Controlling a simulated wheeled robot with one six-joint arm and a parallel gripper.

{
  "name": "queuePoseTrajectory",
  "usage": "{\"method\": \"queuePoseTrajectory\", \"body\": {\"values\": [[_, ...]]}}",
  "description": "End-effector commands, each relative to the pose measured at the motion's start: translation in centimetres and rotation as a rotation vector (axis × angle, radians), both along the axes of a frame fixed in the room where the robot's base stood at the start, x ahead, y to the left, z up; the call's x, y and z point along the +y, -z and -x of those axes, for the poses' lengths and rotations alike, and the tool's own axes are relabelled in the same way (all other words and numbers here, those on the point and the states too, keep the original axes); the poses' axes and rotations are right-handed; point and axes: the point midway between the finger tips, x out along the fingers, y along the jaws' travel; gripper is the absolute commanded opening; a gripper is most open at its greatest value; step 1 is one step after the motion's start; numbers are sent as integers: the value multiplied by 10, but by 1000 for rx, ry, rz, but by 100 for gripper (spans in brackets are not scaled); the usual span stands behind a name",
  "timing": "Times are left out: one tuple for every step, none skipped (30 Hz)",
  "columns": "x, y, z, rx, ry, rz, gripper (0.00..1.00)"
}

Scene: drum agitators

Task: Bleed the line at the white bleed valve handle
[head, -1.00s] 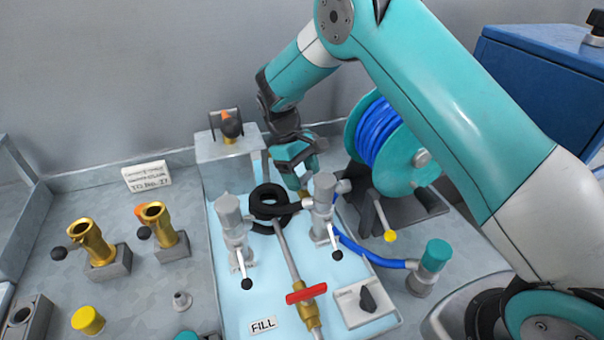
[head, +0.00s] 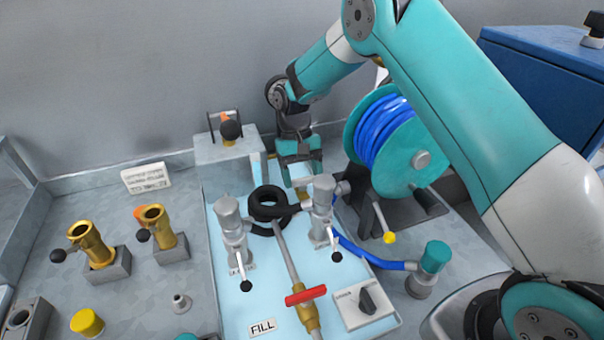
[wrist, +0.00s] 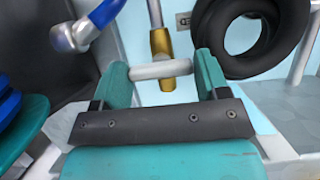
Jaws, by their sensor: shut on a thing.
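The white bleed valve handle (wrist: 146,71) is a short pale bar across a brass valve body (wrist: 160,44) in the wrist view. My gripper (wrist: 162,66) has its two teal fingers at the two ends of the bar and is shut on it. The handle lies crosswise between the fingers. In the head view my gripper (head: 300,180) is low behind the black rings, left of the hose reel. The handle cannot be made out clearly there, as my gripper covers that spot.
Black rings (head: 268,203) sit close to my gripper. The blue hose reel (head: 384,140) stands to its right and a grey block (head: 226,150) to its left. Two grey valves (head: 234,228) (head: 322,208) and a red handle (head: 305,296) are nearer the front.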

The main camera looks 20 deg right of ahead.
Motion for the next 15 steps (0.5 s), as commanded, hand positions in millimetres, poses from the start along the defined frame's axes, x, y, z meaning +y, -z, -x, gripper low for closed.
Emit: {"method": "queuePoseTrajectory", "body": {"values": [[0,-1,-1,-5,5,-1,44],[0,-1,-1,-5,7,0,44],[0,-1,-1,-5,8,-1,44],[0,-1,-1,-5,8,-1,44],[0,-1,-1,-5,9,-1,44],[0,-1,-1,-5,9,-1,44],[0,-1,-1,-5,9,-1,44],[0,-1,-1,-5,9,-1,44],[0,-1,-1,-5,9,-1,44],[0,-1,-1,-5,9,-1,44],[0,-1,-1,-5,9,-1,44],[0,-1,-1,-5,9,-1,44],[0,-1,-1,-5,9,-1,73],[0,-1,-1,-5,9,0,80],[0,-1,-1,-4,9,0,89]]}}
